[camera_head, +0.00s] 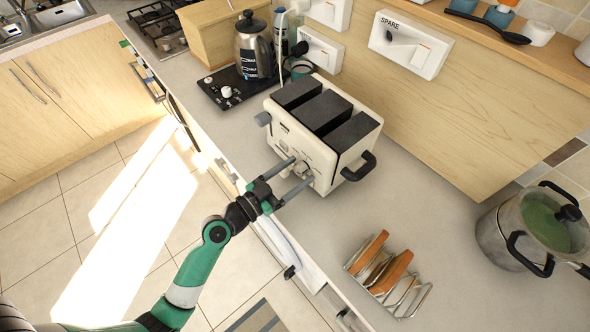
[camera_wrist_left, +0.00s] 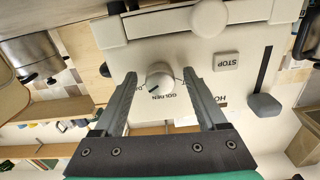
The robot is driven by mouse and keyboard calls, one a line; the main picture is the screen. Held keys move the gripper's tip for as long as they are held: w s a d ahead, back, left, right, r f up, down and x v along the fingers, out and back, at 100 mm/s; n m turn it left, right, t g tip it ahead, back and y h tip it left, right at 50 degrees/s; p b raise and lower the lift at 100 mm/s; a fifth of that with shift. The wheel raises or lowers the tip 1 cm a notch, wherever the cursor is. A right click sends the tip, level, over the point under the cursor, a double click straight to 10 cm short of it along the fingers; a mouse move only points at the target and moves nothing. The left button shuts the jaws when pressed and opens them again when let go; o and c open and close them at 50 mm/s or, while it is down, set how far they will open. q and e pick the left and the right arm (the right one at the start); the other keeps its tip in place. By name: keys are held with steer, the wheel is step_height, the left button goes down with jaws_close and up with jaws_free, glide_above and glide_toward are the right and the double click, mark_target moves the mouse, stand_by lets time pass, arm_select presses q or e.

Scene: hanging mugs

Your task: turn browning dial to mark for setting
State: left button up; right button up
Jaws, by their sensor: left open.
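A cream toaster (camera_head: 318,155) with dark slabs on top stands on the counter. Its browning dial (camera_wrist_left: 160,78) is a round white knob on the front face, with a dark pointer line towards the lower left in the wrist view. Printed words ring it; "GOLDEN" reads just below, and others are partly hidden by the fingers. My left gripper (camera_head: 303,171) is open at the toaster front. In the left wrist view its fingers (camera_wrist_left: 160,73) stand on either side of the dial, with gaps visible. My right gripper is not in view.
A STOP button (camera_wrist_left: 226,61) and a dark lever (camera_wrist_left: 263,104) sit beside the dial. A kettle (camera_head: 254,48) stands behind the toaster. A toast rack (camera_head: 408,297) is near the counter's front edge, and a pot (camera_head: 496,238) stands at right. Counter between them is clear.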

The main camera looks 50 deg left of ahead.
arm_select(q)
jaws_close()
stand_by(0.3)
